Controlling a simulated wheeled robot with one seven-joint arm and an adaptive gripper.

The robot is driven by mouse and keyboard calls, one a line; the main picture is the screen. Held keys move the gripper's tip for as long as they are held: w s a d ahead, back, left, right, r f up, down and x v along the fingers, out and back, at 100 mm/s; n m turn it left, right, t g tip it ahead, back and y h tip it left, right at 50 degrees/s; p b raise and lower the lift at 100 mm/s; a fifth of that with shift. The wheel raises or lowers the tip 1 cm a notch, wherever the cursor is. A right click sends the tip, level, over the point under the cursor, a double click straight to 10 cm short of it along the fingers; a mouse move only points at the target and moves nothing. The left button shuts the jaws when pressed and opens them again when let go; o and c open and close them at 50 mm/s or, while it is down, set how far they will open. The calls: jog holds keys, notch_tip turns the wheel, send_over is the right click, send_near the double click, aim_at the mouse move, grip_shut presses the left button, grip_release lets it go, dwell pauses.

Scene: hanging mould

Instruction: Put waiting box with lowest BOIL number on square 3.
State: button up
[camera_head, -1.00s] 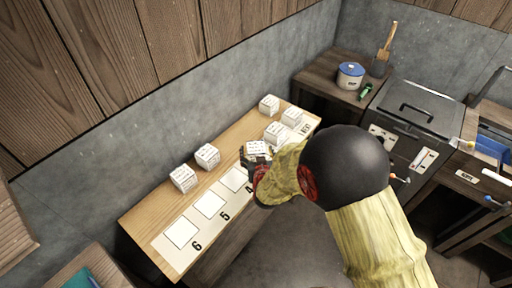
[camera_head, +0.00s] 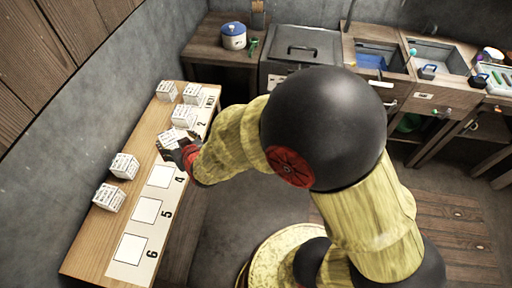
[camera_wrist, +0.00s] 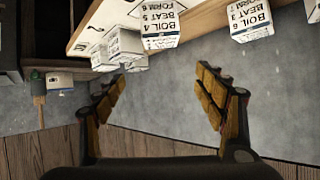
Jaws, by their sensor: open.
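Several white printed boxes stand on a wooden bench (camera_head: 85,262) with a numbered strip. In the head view, three are nearer the wall: a far one (camera_head: 167,90), a middle one (camera_head: 124,166) and a near one (camera_head: 109,198). Others stand on the strip side (camera_head: 192,93) (camera_head: 184,116) (camera_head: 172,138). My gripper (camera_head: 181,152) is close beside the last of these and hides the strip there; square 3 does not show. In the wrist view my gripper (camera_wrist: 160,88) is open and empty.
Squares 4 (camera_head: 160,177), 5 (camera_head: 146,210) and 6 (camera_head: 130,248) are bare. A blue-lidded pot (camera_head: 233,36) stands on a side table beyond. A dark lidded unit (camera_head: 300,50) and sinks (camera_head: 435,55) line the back. A wall runs along the bench's left side.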

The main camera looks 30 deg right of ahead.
jog(key=s+d+r+g, duration=0.1)
jog(key=s+d+r, duration=0.25)
jog(key=r, duration=0.45)
jog(key=s+d+r+g, duration=0.1)
jog(key=s+d+r, duration=0.2)
jog(key=s, duration=0.5)
jog(key=s+d+r+g+h, duration=0.1)
jog(key=s+d+r+g, duration=0.1)
jog(key=s+d, duration=0.4)
jog(key=s+d+r+m+g+h, duration=0.1)
jog(key=s+d+r, duration=0.3)
jog(key=s, duration=0.6)
jog(key=shift+d+r+g, duration=0.3)
jog(key=shift+r+g, duration=0.3)
jog(key=shift+g, duration=0.1)
